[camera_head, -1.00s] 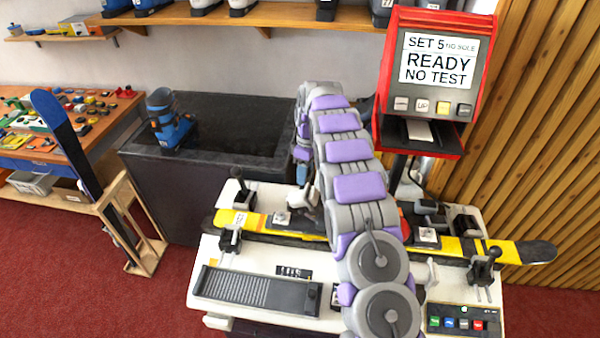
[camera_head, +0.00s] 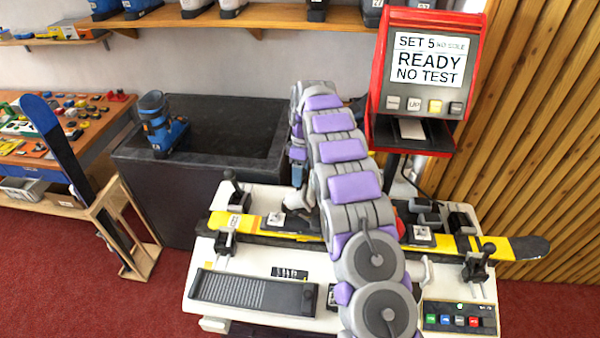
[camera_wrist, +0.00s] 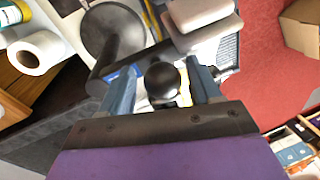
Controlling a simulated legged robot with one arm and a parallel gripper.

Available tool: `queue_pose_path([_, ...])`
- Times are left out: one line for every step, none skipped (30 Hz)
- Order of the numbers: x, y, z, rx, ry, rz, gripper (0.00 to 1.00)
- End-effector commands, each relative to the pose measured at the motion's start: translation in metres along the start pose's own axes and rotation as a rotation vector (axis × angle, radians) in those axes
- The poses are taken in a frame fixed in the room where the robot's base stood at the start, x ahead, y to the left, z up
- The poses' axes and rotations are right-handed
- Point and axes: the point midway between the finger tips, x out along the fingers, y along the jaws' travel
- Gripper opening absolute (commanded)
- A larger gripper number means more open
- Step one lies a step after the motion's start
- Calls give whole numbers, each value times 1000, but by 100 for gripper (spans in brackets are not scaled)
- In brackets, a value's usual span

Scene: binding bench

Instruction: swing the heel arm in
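In the wrist view my gripper (camera_wrist: 163,82) has its two blue-grey fingers apart, with a black ball knob (camera_wrist: 162,80) between them. Pale gaps show on both sides of the knob, so the fingers look clear of it. A dark arm (camera_wrist: 125,62) with a round grey disc (camera_wrist: 110,35) runs close beside the knob; whether this is the heel arm, and whether the knob belongs to it, I cannot tell. In the head view my own arm hides the gripper and the middle of the yellow ski (camera_head: 270,234) on the white bench (camera_head: 208,262).
A red tester (camera_head: 425,75) reads "SET 5 NO SOLE, READY NO TEST". Black clamp levers (camera_head: 478,263) stand near both ski ends. A ribbed black pad (camera_head: 240,290) and a button panel (camera_head: 460,318) lie at the front. A blue boot (camera_head: 160,125) stands on a dark tub (camera_head: 225,135) behind.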

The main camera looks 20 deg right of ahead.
Motion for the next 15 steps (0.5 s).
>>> queue_pose_path([0,0,0,0,0,-1,63])
queue_pose_path([1,0,0,0,-1,-1,63])
queue_pose_path([1,0,0,0,-1,-2,63])
queue_pose_path([1,-1,0,0,-1,-2,63])
queue_pose_path([1,-1,0,0,-1,-3,63])
queue_pose_path([0,0,0,0,-1,-3,63])
queue_pose_path([-1,0,0,0,-1,-2,63])
queue_pose_path([-2,0,0,0,-1,-2,63])
queue_pose_path([-4,0,0,0,0,-1,63])
queue_pose_path([-7,0,0,0,0,-1,63])
queue_pose_path([-10,0,-1,0,0,-1,63])
queue_pose_path([-14,1,0,0,0,-1,63])
queue_pose_path([-18,0,0,0,0,-2,63])
queue_pose_path([-22,0,0,0,0,-2,63])
queue_pose_path([-28,1,0,0,1,0,63])
